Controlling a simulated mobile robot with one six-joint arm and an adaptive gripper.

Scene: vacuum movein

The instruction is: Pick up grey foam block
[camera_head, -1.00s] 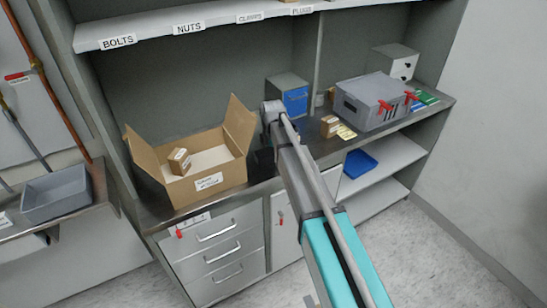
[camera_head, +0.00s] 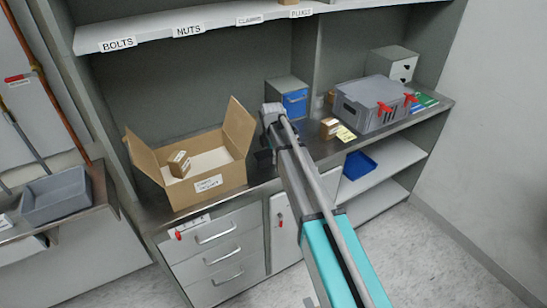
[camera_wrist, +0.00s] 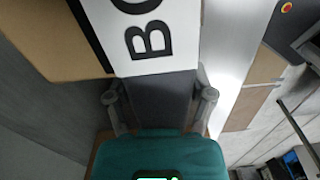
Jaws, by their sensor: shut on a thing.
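The grey foam block (camera_wrist: 160,98) shows in the wrist view as a dark grey block between my two fingers. My gripper (camera_wrist: 160,103) is shut on it, with one finger at each side. The block's lower end is hidden behind the teal gripper body. In the head view my gripper (camera_head: 264,157) is a small dark shape at the far end of my arm, just right of the open cardboard box (camera_head: 207,193) and over the worktop. The block cannot be clearly told apart there.
A small carton (camera_head: 179,164) sits inside the cardboard box. A blue-fronted drawer unit (camera_head: 294,102), a small brown box (camera_head: 329,128) and a grey crate with red handles (camera_head: 366,107) stand to the right. A labelled shelf (camera_head: 200,32) runs above. A white plate with black letters (camera_wrist: 145,45) is close in the wrist view.

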